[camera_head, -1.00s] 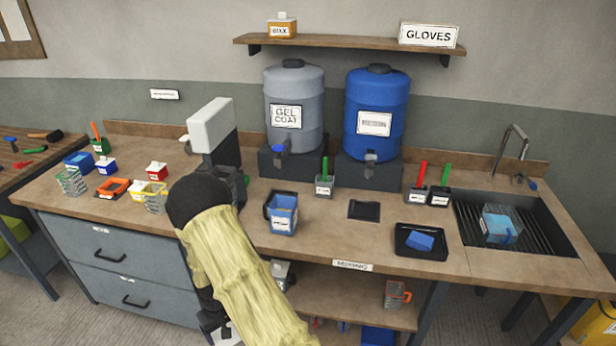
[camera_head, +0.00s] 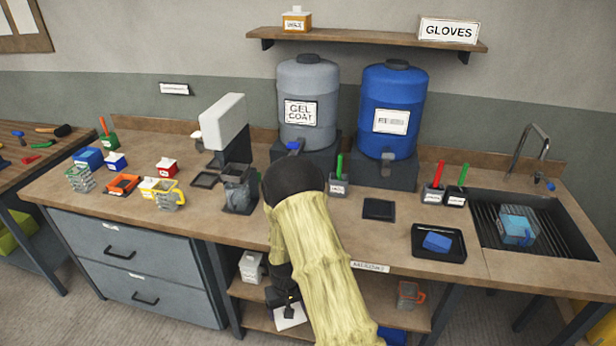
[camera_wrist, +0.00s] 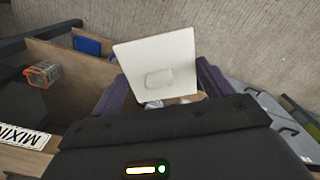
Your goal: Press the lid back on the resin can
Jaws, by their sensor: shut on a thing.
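My gripper (camera_head: 287,304) hangs low in front of the bench, at the height of the lower shelf. It is shut on a flat white square lid (camera_head: 291,317). In the wrist view the lid (camera_wrist: 135,62) sits tilted between the two purple fingers, with a paler raised patch in its middle. My forearm hides part of the shelf.
Grey drawers (camera_head: 135,270) stand left of the shelf. The bench top (camera_head: 335,225) above holds a scale, small containers, two drums and a sink.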

